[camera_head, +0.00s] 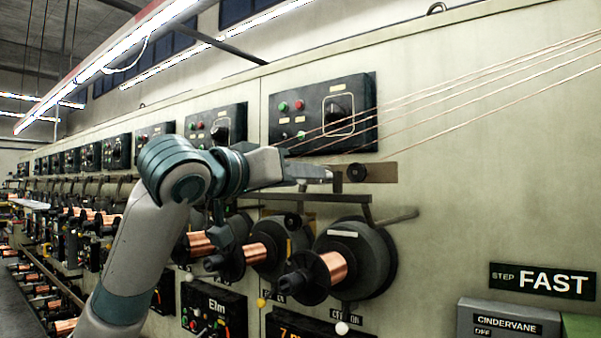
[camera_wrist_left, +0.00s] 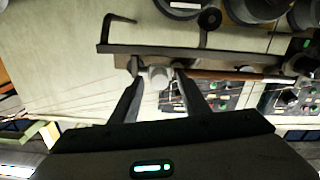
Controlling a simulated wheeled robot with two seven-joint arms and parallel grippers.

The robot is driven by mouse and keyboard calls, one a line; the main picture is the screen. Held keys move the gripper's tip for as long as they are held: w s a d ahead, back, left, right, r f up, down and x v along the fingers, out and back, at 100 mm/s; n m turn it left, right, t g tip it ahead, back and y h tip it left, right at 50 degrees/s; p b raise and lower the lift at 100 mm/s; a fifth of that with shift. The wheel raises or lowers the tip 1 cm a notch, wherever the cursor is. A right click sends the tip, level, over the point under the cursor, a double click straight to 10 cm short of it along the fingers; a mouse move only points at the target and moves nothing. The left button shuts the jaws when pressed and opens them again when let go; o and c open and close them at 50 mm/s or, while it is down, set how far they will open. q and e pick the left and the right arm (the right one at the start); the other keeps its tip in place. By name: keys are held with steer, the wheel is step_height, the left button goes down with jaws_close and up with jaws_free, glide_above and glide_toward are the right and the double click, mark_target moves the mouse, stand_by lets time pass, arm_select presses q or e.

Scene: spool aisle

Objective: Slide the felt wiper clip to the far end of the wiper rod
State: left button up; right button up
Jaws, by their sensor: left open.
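My left gripper (camera_head: 322,174) reaches in from the left in the head view, at the machine face below the control panels. The left wrist view shows its two fingers apart (camera_wrist_left: 158,76), with a small pale grey piece, apparently the felt wiper clip (camera_wrist_left: 158,72), between the fingertips. I cannot tell whether the fingers touch it. A thin brownish rod, apparently the wiper rod (camera_wrist_left: 232,75), runs from there to the right in that view. In the head view I cannot make out the clip near the gripper. My right gripper is in neither view.
A dark bracket bar (camera_head: 305,198) runs just below the gripper. A brown plate (camera_head: 384,172) is right of the fingertips. Copper spools (camera_head: 335,266) hang below. Several thin wires (camera_head: 480,82) slant to the upper right. A FAST sign (camera_head: 543,281) is at lower right.

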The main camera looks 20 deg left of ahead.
arm_select(q)
steer(key=shift+w+d, duration=0.15)
steer(key=shift+w, duration=0.25)
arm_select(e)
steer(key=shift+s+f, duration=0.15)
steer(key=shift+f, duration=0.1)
